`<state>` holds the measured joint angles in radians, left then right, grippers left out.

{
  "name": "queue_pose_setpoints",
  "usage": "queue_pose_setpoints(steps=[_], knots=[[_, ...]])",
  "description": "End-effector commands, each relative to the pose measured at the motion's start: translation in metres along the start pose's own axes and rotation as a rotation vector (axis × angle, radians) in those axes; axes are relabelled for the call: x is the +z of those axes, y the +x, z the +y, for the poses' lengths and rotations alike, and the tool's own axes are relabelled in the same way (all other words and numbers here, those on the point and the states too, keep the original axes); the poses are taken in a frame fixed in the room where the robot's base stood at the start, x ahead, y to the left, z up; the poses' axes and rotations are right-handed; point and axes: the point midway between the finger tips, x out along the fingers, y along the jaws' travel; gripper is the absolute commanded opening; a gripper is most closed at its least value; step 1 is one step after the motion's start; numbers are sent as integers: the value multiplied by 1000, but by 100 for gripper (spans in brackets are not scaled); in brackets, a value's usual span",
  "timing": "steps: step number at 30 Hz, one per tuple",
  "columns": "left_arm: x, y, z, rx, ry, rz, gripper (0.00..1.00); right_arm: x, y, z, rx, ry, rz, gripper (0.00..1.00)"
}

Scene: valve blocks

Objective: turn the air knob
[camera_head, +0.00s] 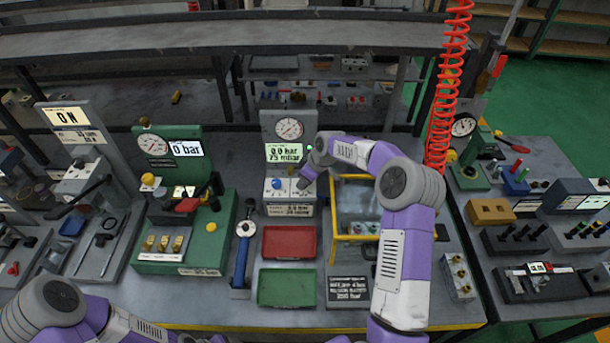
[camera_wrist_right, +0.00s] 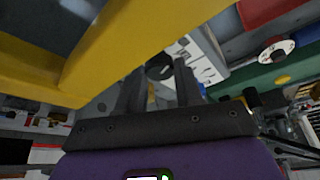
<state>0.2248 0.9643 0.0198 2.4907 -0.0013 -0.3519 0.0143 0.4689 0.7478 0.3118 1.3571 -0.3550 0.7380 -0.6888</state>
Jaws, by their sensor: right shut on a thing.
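A grey gauge block (camera_head: 290,155) stands at the middle of the bench, with a round dial on top and a green-lit display below it. A blue knob (camera_head: 277,184) is on the left of its white front panel. My right gripper (camera_head: 301,184) is at the right of that panel, beside the blue knob, and hides what is there. In the wrist view a dark round knob (camera_wrist_right: 160,67) shows between the fingertips of the right gripper (camera_wrist_right: 158,75), which is shut on it. I cannot read a label on this knob. My left arm shows at the lower left; its gripper is out of view.
A yellow-framed case (camera_head: 352,238) stands right of the block, under my right arm. A red tray (camera_head: 289,256) and a green tray (camera_head: 286,287) lie in front. A green valve unit (camera_head: 217,235) is to the left. A red coiled hose (camera_head: 447,90) hangs at the right.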

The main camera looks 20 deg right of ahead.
Motion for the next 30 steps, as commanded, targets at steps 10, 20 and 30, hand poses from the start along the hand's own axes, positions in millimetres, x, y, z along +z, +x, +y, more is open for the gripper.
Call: queue_pose_setpoints(steps=[10, 20, 30], knots=[[1, -12, 5, 0, 0, 0, 66, 0, 0, 3, -105, -252, 0, 5], [1, -16, 6, 0, 0, 0, 66, 0, 1, 4, -158, -382, -2, 5], [1, -16, 6, 0, 0, 0, 66, 0, 0, 4, -168, -411, -3, 5]])
